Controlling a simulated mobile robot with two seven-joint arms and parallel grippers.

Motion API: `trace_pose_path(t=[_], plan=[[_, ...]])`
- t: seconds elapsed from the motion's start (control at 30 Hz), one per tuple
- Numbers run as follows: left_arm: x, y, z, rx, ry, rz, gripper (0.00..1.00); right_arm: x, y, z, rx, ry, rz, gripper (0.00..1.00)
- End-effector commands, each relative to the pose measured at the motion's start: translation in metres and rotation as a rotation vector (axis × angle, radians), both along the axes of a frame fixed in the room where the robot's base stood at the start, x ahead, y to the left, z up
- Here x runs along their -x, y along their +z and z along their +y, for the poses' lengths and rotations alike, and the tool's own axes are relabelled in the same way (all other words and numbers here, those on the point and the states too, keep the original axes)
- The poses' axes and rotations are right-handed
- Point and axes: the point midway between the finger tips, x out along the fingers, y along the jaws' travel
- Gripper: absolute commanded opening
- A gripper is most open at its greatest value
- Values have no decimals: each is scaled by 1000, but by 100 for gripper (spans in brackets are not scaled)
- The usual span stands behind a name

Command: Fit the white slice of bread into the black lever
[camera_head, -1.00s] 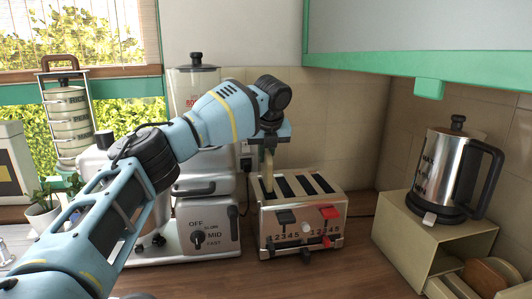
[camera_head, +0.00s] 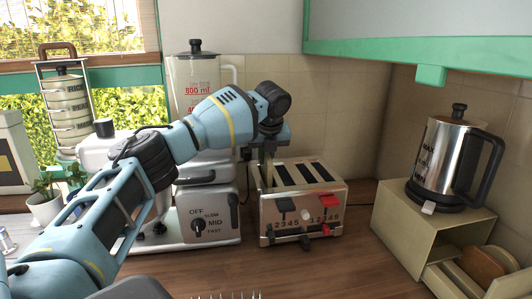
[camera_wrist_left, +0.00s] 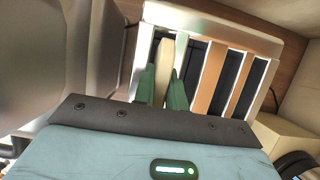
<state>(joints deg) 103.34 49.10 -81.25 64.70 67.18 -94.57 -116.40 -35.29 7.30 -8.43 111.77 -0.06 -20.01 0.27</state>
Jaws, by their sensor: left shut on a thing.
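The metal toaster (camera_head: 258,225) stands on the wooden counter with several dark slots on top, a black lever (camera_head: 285,205) at front left and a red lever (camera_head: 329,200) at front right. My left gripper (camera_head: 268,150) points down over the toaster's leftmost slot. It is shut on the pale slice of bread (camera_head: 267,172), seen edge-on. In the left wrist view the bread (camera_wrist_left: 164,62) stands between the fingers, in line with the leftmost slot of the toaster (camera_wrist_left: 250,42). I cannot tell how deep its lower edge sits. My right gripper is not in view.
A blender (camera_head: 208,215) with a dial base stands left of the toaster. A steel kettle (camera_head: 447,165) sits on a cream bread box (camera_head: 415,225) at right, with brown slices (camera_head: 483,262) in its open front.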

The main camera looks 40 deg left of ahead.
Motion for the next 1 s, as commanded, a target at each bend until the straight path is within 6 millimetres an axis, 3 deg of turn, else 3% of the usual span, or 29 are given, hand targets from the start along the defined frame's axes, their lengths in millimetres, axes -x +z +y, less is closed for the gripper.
trace_pose_path(t=[0.5,1.0], plan=[[0,-20,0,-1,-1,1,0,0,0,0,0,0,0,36],[0,-24,0,0,0,0,0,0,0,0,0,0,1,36]])
